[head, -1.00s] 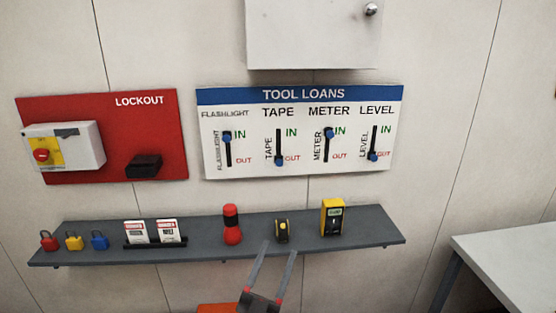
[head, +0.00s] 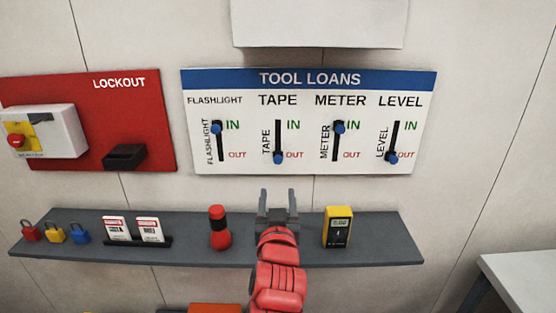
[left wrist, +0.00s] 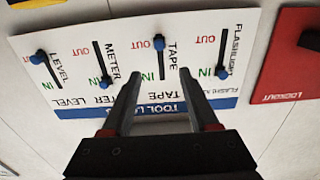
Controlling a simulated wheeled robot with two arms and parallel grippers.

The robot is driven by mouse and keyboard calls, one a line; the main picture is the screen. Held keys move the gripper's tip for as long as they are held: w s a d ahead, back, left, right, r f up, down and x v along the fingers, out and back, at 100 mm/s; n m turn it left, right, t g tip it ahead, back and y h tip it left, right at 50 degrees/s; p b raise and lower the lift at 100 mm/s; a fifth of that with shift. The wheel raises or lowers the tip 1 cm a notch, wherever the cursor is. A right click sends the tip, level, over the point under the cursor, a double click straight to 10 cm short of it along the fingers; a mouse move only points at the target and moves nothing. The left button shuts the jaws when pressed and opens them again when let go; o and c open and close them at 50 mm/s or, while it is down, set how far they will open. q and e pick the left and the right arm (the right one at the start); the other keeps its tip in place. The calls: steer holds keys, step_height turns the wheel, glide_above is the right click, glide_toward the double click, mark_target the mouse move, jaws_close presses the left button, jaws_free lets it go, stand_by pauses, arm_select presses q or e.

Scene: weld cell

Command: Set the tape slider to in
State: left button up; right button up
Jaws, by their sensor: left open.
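The tape slider has a blue knob (head: 278,158) at the lower end of its black slot, beside OUT on the white TOOL LOANS board (head: 306,165). My left gripper (head: 278,192) is open and empty, just below the board and under the tape slider. In the left wrist view the board appears upside down. There the tape knob (left wrist: 159,42) lies beyond the fingertips of my open left gripper (left wrist: 160,72), roughly in line with the gap between them. The fingers appear apart from the knob. My right gripper is not in view.
The flashlight (head: 217,128) and meter (head: 339,127) knobs are at IN; the level knob (head: 391,158) is at OUT. A grey shelf (head: 385,245) below carries padlocks, tags, a red flashlight (head: 219,228) and a yellow meter (head: 338,227). A red LOCKOUT board (head: 160,110) is left.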

mark_target(278, 160)
arm_select(q)
steer(key=w+p, duration=0.4)
steer(key=w, duration=1.1)
steer(key=shift+w+p, duration=0.35)
jaws_close()
stand_by(0.7)
